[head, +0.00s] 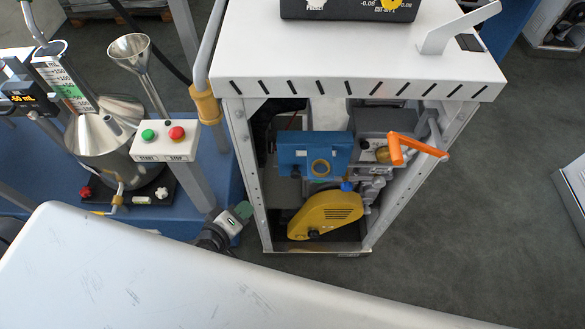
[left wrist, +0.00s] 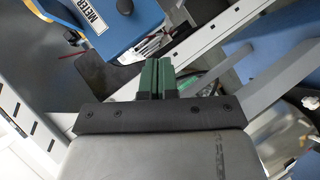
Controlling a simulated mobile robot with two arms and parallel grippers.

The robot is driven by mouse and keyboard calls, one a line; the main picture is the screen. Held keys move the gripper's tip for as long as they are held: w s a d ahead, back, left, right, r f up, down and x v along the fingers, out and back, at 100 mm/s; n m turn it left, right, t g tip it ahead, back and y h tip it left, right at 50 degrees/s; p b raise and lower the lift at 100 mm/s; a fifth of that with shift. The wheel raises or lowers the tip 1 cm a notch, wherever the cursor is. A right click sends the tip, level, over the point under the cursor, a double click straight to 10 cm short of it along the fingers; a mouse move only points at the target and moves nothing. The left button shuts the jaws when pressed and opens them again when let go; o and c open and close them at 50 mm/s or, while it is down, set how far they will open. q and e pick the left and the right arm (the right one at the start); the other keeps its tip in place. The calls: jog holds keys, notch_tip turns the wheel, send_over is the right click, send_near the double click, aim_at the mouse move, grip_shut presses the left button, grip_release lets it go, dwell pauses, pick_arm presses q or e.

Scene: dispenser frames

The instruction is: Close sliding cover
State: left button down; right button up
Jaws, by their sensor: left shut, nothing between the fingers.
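The white dispenser frame (head: 385,80) stands in the head view with its front open. Inside are a blue meter box (head: 297,153) and a yellow pump housing (head: 326,214). An orange handle (head: 415,148) sticks out at the right of the opening. I cannot tell which part is the sliding cover. My left gripper (head: 243,210) is low beside the frame's front left post, apart from the handle. In the left wrist view its green fingers (left wrist: 157,78) are together and empty, with the blue meter box (left wrist: 110,22) beyond. My right gripper is not in view.
At left, a blue platform (head: 215,170) carries a steel funnel (head: 129,48) and a button box (head: 163,142) with green and red buttons. A yellow-ended hose (head: 205,104) hangs beside the frame.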

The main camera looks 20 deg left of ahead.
pick_arm(q)
notch_tip(320, 180, up, 4)
jog(key=w+t, duration=0.1)
jog(key=p, duration=0.2)
send_near(294, 168)
jog(key=w+a, duration=0.2)
jog(key=w, duration=0.1)
jog(key=shift+w+d+f+h, duration=0.15)
jog(key=shift+w+d+f, duration=0.25)
jog(key=shift+d, duration=0.15)
jog(key=shift+w+d+f+h, duration=0.15)
jog(key=shift+w+d+f, duration=0.2)
jog(key=shift+d+f, duration=0.15)
jog(key=shift+w+d+f, duration=0.1)
jog(key=shift+d+f, duration=0.05)
jog(key=shift+d, duration=0.2)
